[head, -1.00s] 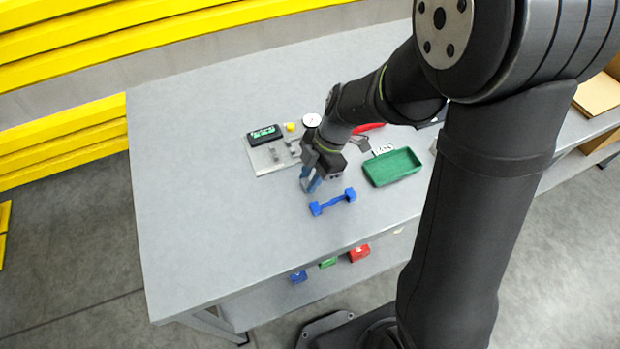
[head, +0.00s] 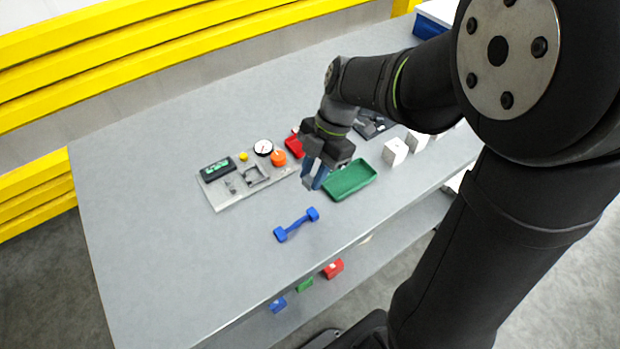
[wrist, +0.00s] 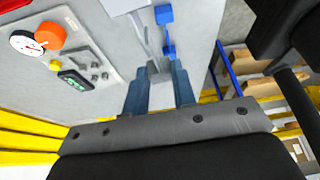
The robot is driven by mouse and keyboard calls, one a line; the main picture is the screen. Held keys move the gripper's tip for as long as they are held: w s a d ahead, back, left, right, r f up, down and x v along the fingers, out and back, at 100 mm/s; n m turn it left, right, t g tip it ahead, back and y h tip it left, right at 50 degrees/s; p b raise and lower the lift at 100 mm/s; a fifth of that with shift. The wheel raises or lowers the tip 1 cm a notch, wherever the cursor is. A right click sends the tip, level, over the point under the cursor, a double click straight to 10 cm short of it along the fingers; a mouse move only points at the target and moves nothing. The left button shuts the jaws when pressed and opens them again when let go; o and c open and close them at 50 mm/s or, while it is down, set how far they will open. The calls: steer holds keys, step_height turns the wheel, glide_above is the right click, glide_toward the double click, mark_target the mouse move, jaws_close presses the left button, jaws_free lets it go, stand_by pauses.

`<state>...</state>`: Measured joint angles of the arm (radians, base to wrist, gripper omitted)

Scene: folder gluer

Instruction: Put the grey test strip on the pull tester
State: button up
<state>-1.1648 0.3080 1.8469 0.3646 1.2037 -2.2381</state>
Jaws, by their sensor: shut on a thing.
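My gripper (head: 312,184) is over the table, between the pull tester and the green tray. In the wrist view its fingers (wrist: 156,80) are closed around a thin grey piece (wrist: 152,67), which looks like the grey test strip. Most of the strip is hard to make out against the grey table, and the head view does not show it clearly. The pull tester (head: 218,196) is a grey plate to the left of my gripper, with a green display, a dial, an orange knob and small metal fixtures. It is also at the left of the wrist view (wrist: 95,48).
A blue dumbbell-shaped strip (head: 296,225) lies in front of my gripper. A green tray (head: 350,181) is close on the right, and a red object (head: 293,144) is behind. White blocks (head: 395,152) stand further right. The table's left part is clear.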

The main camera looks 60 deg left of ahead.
steer(key=shift+m, duration=0.5)
steer(key=s+a+f, duration=0.1)
steer(key=s+a, duration=0.4)
steer(key=s+a+f, duration=0.1)
steer(key=s+a, duration=0.3)
steer(key=a, duration=0.1)
steer(key=s+a+f, duration=0.1)
steer(key=s+a, duration=0.4)
steer(key=a, duration=0.1)
steer(key=shift+s+a+f, duration=0.1)
steer(key=shift+s+f, duration=0.2)
steer(key=shift+s, duration=0.05)
steer(key=shift+s+a+f, duration=0.1)
steer(key=shift+s+a, duration=0.05)
steer(key=shift+s, duration=0.05)
steer(key=shift+f, duration=2.9)
steer(key=o, duration=1)
steer(key=shift+o, duration=0.2)
